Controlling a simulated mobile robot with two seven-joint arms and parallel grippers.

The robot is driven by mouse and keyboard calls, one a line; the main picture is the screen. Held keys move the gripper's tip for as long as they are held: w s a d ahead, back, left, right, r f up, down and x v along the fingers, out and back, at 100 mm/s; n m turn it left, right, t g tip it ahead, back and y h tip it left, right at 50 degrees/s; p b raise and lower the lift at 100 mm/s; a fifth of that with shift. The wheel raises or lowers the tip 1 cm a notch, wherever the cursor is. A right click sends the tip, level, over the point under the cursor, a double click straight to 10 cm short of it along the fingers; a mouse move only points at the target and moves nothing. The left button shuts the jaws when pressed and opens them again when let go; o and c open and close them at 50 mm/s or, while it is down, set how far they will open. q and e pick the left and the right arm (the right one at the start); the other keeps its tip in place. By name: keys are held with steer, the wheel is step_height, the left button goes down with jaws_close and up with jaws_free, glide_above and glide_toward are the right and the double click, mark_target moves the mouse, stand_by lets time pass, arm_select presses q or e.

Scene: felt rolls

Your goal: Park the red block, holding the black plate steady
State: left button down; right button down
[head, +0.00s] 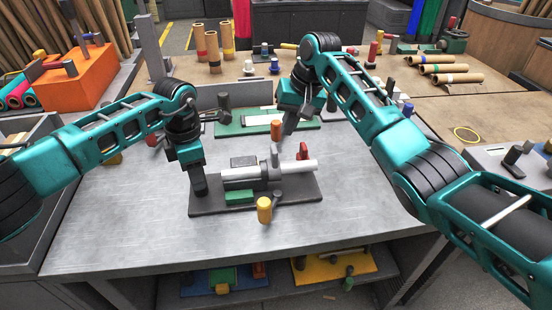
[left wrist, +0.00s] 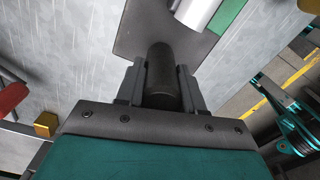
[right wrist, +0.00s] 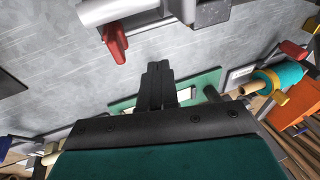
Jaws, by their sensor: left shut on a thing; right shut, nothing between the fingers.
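The black plate (head: 255,201) lies on the grey table and carries a grey clamp body with a pale rod. My left gripper (head: 199,186) is at the plate's left end. In the left wrist view it is shut around an upright black post (left wrist: 162,75) on the plate (left wrist: 140,35). My right gripper (head: 289,126) is shut and empty, above the table behind the plate and apart from the red block.
A yellow-topped handle (head: 264,209) sticks out at the plate's front, near a green block (head: 239,196). A green plate (head: 240,128) with a white strip lies behind, close to my right gripper. The grey table (head: 130,220) is bare at front and left.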

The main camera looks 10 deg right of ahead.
arm_select(q)
steer(key=shift+f, duration=0.1)
jaws_free()
stand_by(0.7)
steer(key=shift+r, duration=0.3)
steer(key=shift+r+p, duration=0.75)
steer(key=shift+r, duration=0.4)
steer(key=shift+r, duration=0.15)
